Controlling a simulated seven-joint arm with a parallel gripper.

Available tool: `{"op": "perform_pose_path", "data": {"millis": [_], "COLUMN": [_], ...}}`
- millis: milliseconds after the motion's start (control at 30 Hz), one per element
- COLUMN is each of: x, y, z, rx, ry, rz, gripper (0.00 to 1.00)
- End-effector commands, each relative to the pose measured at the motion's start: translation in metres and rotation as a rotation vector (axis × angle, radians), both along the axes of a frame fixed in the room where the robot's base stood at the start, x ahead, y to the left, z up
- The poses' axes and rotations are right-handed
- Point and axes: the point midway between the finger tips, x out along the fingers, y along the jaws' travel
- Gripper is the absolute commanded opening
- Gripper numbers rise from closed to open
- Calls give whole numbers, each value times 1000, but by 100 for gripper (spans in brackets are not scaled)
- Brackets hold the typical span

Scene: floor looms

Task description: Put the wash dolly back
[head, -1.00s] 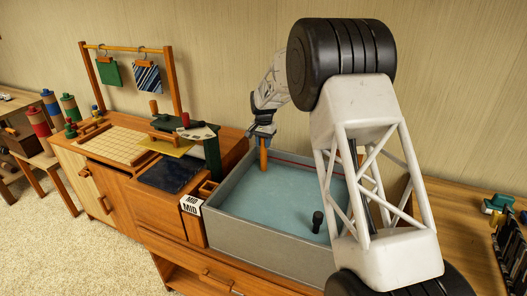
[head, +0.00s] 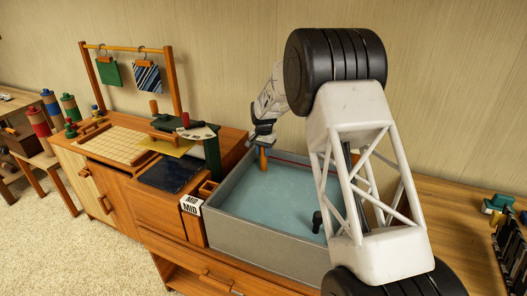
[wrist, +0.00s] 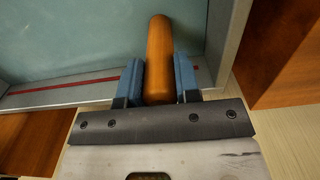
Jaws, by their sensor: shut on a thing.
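The wash dolly (head: 263,158) appears to be the upright orange wooden rod at the back left corner of the grey tub (head: 266,243). My gripper (head: 262,143) is shut on its upper part. In the wrist view, the blue finger pads (wrist: 158,82) lie on both sides of the rod (wrist: 159,50), whose rounded end shows over the tub's pale blue inside. The tub's rim with a red line (wrist: 70,94) runs just below the rod there. Whether the rod's lower end touches the tub floor I cannot tell.
A short black post (head: 317,221) stands in the tub at the right. A wooden box marked MID (head: 191,205) and a dark slab (head: 171,172) are left of the tub. A green post (head: 212,157) rises near its back left. The tub's middle is clear.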

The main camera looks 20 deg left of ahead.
Motion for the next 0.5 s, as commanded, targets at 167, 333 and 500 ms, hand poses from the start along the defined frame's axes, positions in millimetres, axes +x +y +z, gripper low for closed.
{"op": "perform_pose_path", "data": {"millis": [167,333,500], "x": [0,0,0], "y": [0,0,0], "z": [-1,-1,0], "rx": [0,0,0], "ry": [0,0,0], "rz": [0,0,0], "gripper": [50,56,56]}}
